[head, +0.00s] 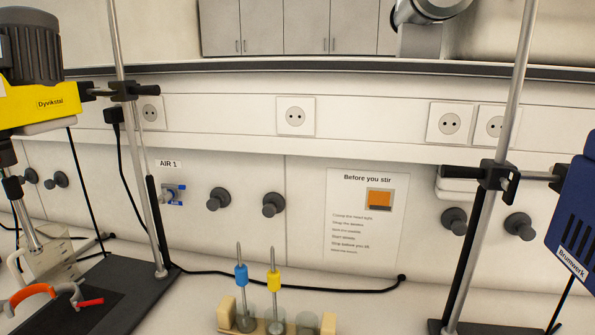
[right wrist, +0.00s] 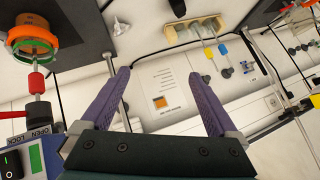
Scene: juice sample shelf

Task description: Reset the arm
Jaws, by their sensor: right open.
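My right gripper (right wrist: 158,73) shows in the right wrist view, with two purple fingers spread wide apart. Nothing is between the fingers, and they touch nothing that I can see. Behind the gap is the wall panel with the "Before you stir" notice (right wrist: 166,92). The same notice (head: 366,215) is on the wall in the head view. Neither of my arms shows in the head view, and my left gripper is in neither view.
A small rack (head: 260,324) holds glass vessels and rods with a blue and a yellow collar. A yellow stirrer (head: 40,100) stands left and a blue stirrer (head: 575,215) right, on stands. An orange ring clamp (right wrist: 34,40) is left of my right gripper in the wrist view.

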